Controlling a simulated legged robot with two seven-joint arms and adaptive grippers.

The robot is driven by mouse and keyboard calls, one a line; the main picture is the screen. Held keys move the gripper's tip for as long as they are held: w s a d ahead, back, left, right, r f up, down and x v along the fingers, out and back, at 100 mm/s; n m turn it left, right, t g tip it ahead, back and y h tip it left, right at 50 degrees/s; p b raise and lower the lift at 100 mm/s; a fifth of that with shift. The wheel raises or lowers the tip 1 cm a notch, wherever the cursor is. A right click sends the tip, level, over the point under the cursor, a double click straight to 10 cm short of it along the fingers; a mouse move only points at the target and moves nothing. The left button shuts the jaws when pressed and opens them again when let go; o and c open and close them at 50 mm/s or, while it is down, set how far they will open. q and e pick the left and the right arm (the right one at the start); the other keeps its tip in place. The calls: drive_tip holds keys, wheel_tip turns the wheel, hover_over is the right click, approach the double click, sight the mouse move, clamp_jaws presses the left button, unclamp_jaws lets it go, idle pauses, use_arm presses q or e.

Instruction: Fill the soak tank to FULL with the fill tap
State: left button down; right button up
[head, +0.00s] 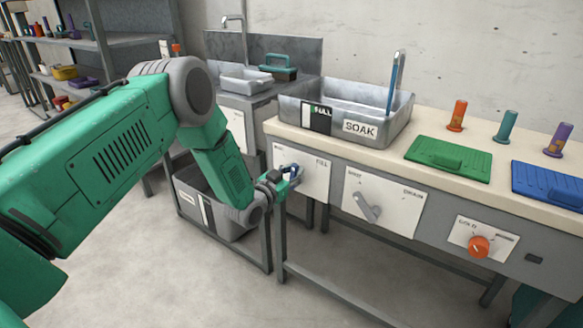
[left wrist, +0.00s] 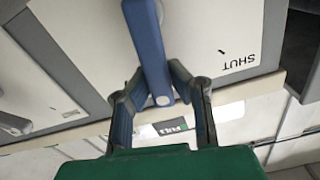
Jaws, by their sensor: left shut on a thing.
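The grey metal soak tank (head: 294,108), marked SOAK, stands on the bench top with a FULL panel (head: 317,118) on its front. I cannot make out a water level in it. The fill tap is on the white FILL plate (head: 316,180) on the bench front. My left gripper (head: 284,180) is at this plate, shut on the tap's blue handle. In the left wrist view the blue handle (left wrist: 150,45) sits between the fingers (left wrist: 158,80), and the word SHUT (left wrist: 238,62) is on the plate beside it. My right gripper is out of view.
A DRAIN plate with a grey lever (head: 367,207) and an orange knob (head: 479,246) are further right on the bench front. A grey bin (head: 228,222) is below left.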

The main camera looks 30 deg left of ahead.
use_arm(q)
drive_tip(key=shift+s+d+f+m, duration=0.1)
drive_tip(key=shift+d+f+m, duration=0.15)
drive_tip(key=shift+m, duration=0.3)
drive_tip(key=shift+s+d+f+m, duration=0.1)
drive_tip(key=shift+d+m, duration=0.15)
drive_tip(key=shift+m, duration=0.3)
drive_tip(key=c, duration=1.4)
unclamp_jaws()
drive_tip(key=shift+c, duration=0.2)
drive_tip(key=s+a, duration=0.1)
drive_tip(key=s, duration=1.1)
